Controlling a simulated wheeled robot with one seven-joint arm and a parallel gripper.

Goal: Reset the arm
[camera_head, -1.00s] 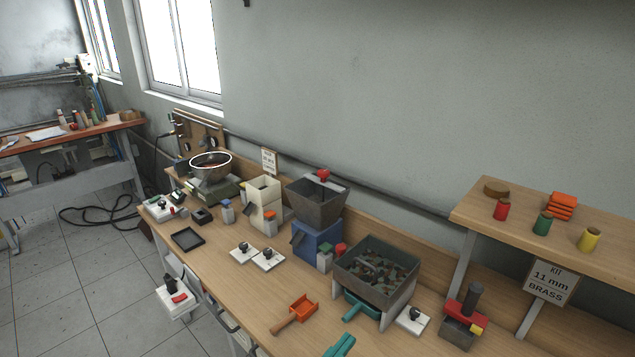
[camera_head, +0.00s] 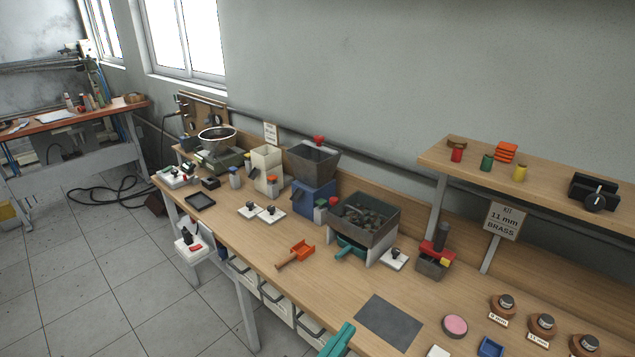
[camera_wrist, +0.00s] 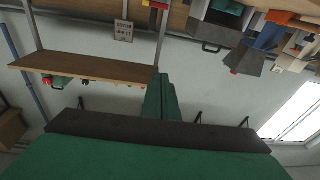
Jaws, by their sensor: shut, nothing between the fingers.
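My gripper (camera_wrist: 161,97) shows in the wrist view as two green fingers close together, with nothing between them. The wrist view is upside down and faces the wall, shelf and bench. In the head view a teal piece at the bottom edge (camera_head: 338,341) looks like the end of my gripper, in front of the bench edge. The rest of my arm is out of the head view.
The wooden bench (camera_head: 240,240) holds a grey bin (camera_head: 365,218), a hopper (camera_head: 313,165), an orange scoop (camera_head: 296,254), a grey mat (camera_head: 388,319) and a pink disc (camera_head: 455,326). A raised shelf (camera_head: 540,185) stands at right.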

